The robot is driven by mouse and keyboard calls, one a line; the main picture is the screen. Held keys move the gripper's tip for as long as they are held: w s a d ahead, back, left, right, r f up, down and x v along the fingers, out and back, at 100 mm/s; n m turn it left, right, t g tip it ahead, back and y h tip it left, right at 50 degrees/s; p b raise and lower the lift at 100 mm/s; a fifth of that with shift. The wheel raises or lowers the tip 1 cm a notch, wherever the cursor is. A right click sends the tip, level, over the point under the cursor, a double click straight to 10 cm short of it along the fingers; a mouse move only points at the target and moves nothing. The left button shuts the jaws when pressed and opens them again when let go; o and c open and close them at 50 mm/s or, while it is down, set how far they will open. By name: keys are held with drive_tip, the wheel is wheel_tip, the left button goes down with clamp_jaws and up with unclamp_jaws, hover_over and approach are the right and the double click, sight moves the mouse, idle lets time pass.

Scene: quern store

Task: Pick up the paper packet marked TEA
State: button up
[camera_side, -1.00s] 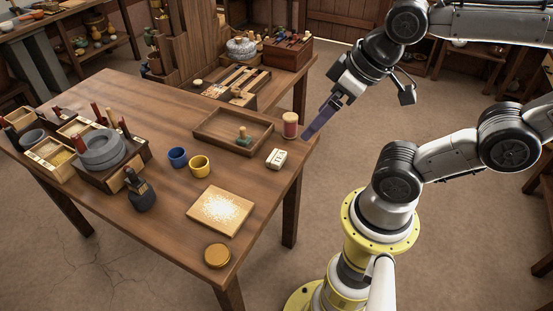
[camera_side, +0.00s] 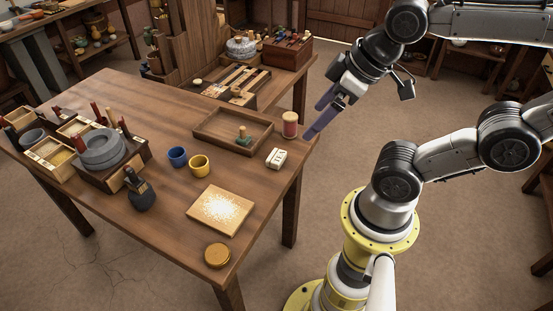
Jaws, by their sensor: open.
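The white paper packet marked TEA (camera_side: 276,158) lies on the wooden table (camera_side: 160,230) near its right edge. Dark lettering shows on its side. My gripper (camera_side: 316,118) is open and empty, above and to the right of the packet, by the table's right corner. Its bluish fingers point down and to the left, apart from the packet. Nothing hides the packet.
A red jar with a pale lid (camera_side: 290,125) stands between the packet and my gripper. A wooden tray (camera_side: 215,138) holding a small green object lies behind-left. A yellow cup (camera_side: 199,166), a blue cup (camera_side: 177,157) and a board with pale grain (camera_side: 220,210) are nearby.

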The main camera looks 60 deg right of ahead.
drive_tip(key=w+r+n, duration=0.2)
drive_tip(key=w+n, duration=0.1)
drive_tip(key=n, duration=0.1)
drive_tip(key=n+g+h, duration=0.2)
drive_tip(key=n+g, duration=0.4)
drive_tip(key=n, duration=0.7)
hover_over(276, 156)
drive_tip(key=f, duration=2.7)
drive_tip(key=shift+a+f, duration=0.2)
drive_tip(key=shift+a, duration=0.2)
drive_tip(key=shift+d+f, duration=0.25)
drive_tip(key=shift+f, duration=1.2)
drive_tip(key=shift+d+f, duration=0.2)
drive_tip(key=shift+f, duration=1.2)
drive_tip(key=shift+c, duration=0.2)
